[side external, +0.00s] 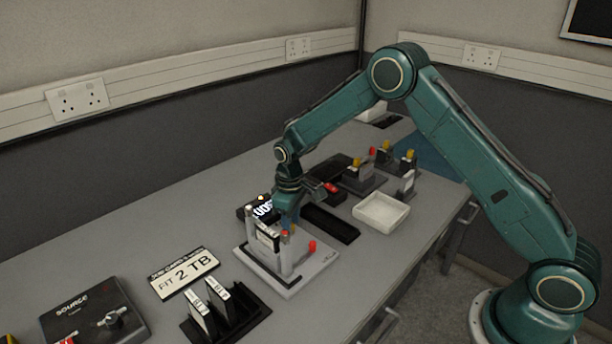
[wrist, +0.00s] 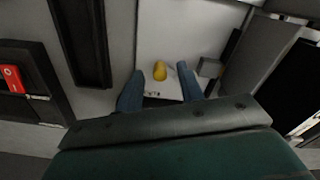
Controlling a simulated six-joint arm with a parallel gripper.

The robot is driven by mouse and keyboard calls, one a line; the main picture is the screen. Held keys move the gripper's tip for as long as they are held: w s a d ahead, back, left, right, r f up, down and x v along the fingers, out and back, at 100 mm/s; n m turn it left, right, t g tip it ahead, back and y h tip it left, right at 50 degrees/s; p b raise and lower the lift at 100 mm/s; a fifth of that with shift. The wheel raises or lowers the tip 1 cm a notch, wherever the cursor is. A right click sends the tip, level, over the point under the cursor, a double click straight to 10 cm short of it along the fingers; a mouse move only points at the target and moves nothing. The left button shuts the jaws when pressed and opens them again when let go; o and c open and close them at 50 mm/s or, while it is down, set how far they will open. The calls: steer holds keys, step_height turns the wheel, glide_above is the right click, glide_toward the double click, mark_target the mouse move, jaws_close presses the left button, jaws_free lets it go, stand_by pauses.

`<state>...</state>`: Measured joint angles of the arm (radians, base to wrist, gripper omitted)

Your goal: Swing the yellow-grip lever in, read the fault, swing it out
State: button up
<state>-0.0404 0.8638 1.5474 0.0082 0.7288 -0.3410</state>
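The yellow grip (wrist: 160,70) of the lever shows in the wrist view over a light grey base plate. My gripper (wrist: 160,83) has its two blue fingers apart, one on each side of the grip, with a gap to both. In the side view my gripper (side external: 288,218) points down over the light grey fixture (side external: 308,272), which has a red knob (side external: 312,246) on its right. The yellow grip is mostly hidden there by my gripper. A small dark display (side external: 262,208) with lit white characters stands behind the fixture; I cannot read it fully.
A black rack (side external: 247,311) holds two upright modules, and a dark "SOURCE" box (side external: 92,310) stands at left. A black tray (side external: 332,224) and white tray (side external: 381,213) lie right of the fixture, with a red-topped device (side external: 332,188) behind.

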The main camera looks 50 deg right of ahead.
steer(key=shift+f, duration=0.25)
jaws_close()
steer(key=shift+s+a+m, duration=0.1)
steer(key=shift+s+m, duration=0.05)
steer(key=shift+m, duration=0.55)
steer(key=shift+s+a+m, duration=0.1)
steer(key=shift+s+m, duration=0.05)
steer(key=shift+m, duration=0.55)
jaws_free()
